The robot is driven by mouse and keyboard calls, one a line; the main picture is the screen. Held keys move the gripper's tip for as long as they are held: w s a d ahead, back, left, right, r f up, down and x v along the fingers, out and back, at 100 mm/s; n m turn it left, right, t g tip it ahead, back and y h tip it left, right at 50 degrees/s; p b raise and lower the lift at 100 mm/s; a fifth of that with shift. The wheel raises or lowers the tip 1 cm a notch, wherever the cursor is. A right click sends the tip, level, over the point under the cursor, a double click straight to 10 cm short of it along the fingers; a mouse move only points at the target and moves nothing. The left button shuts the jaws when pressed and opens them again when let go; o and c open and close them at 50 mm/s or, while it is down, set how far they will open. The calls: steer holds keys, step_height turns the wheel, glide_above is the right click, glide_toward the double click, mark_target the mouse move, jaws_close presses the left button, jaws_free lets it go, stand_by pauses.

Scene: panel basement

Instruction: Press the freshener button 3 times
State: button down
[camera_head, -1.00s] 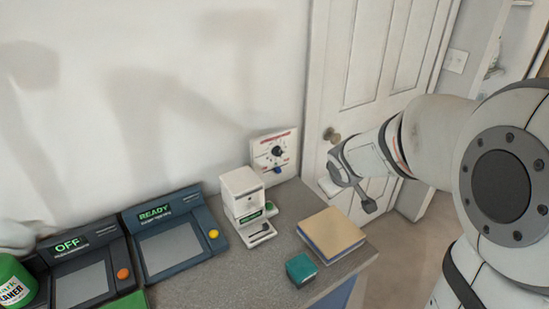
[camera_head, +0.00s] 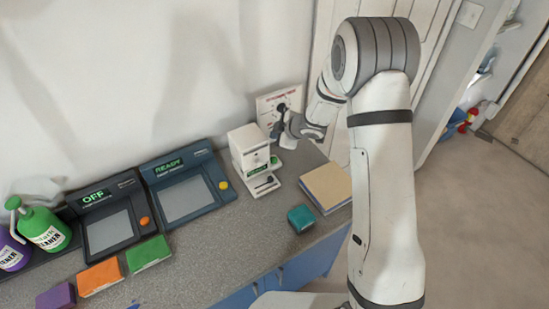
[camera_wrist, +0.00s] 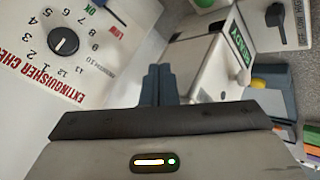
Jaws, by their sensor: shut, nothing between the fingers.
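No label marking the freshener is readable. A white dispenser-like device (camera_head: 248,148) stands on the counter. Its green READY display also shows in the wrist view (camera_wrist: 240,58). A green button (camera_wrist: 204,2) is cut by the top edge of the wrist view; it seems to be beside the white device. A blue panel (camera_head: 187,188) reading READY has a yellow button (camera_head: 223,185). A dark panel (camera_head: 110,215) reading OFF has an orange button (camera_head: 144,221). My gripper (camera_head: 281,122) is shut and empty beside the white device, before the wall dial; its fingers (camera_wrist: 160,82) show no clear contact.
The extinguisher dial panel (camera_wrist: 75,45) is close at the wall. A tan book-like block (camera_head: 326,186) and a teal box (camera_head: 301,217) lie at right. Coloured boxes and a green spray bottle (camera_head: 45,229) are at left. The counter's front middle is clear.

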mark_target(276, 160)
step_height(276, 160, down, 9)
steer(key=b, duration=0.8)
steer(key=shift+r, duration=0.1)
stand_by(1.7)
steer(key=shift+f+b, duration=0.4)
steer(key=shift+b, duration=0.1)
steer(key=shift+f+b, duration=0.3)
steer(key=shift+f, duration=0.15)
stand_by(0.5)
steer(key=shift+r, duration=0.15)
steer(key=shift+r+p, duration=0.75)
steer(key=shift+p, duration=0.15)
